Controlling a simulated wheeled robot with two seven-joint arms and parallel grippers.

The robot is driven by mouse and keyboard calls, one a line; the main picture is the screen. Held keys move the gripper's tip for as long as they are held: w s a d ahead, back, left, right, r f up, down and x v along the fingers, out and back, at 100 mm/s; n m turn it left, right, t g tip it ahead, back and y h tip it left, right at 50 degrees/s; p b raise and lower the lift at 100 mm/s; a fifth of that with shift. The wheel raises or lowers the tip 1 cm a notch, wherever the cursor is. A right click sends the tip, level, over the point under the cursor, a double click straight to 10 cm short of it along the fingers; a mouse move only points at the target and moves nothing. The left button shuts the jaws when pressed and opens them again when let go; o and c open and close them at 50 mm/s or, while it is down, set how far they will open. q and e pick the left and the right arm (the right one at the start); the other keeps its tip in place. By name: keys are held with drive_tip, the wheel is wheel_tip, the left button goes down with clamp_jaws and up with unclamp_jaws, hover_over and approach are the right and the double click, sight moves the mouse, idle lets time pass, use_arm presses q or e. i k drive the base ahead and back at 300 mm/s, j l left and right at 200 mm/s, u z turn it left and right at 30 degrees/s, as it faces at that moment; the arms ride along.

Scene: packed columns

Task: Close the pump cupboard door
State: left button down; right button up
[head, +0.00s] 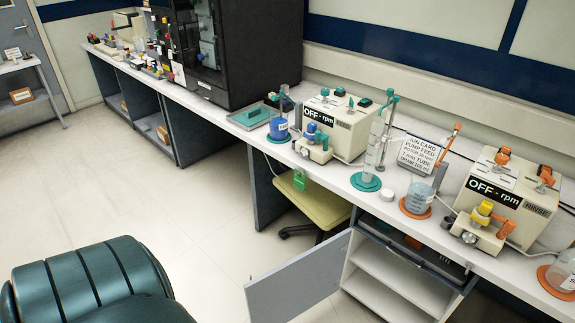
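The pump cupboard (392,284) stands under the bench at the lower right, with white shelves inside that look empty. Its grey door (300,283) stands wide open. The door joins the cupboard's left side and sticks out into the room, toward the lower left. Its bottom edge is partly cut off by the picture's lower edge. Neither of my grippers is in view.
Two OFF-rpm pumps (342,124) (506,198), beakers and a cylinder (374,145) stand on the white bench (340,184). Open floor (190,230) lies further left.

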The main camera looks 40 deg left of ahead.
sight(282, 295)
drive_tip(key=z, duration=1.35)
drive_tip(key=k+j+z, duration=0.1)
drive_tip(key=k+j, duration=0.3)
drive_tip(key=j, duration=0.2)
drive_tip(key=k+j, duration=0.25)
drive_tip(key=j, duration=0.25)
drive_tip(key=k+j, duration=0.3)
drive_tip(key=j, duration=0.15)
drive_tip(key=k+j, duration=0.25)
drive_tip(key=j, duration=0.25)
drive_tip(key=k+j, duration=0.3)
drive_tip(key=j, duration=0.2)
drive_tip(key=k+j, duration=0.25)
drive_tip(key=j, duration=0.25)
drive_tip(key=k+j, duration=0.3)
drive_tip(key=j, duration=0.15)
drive_tip(key=k+j, duration=0.3)
drive_tip(key=j, duration=0.2)
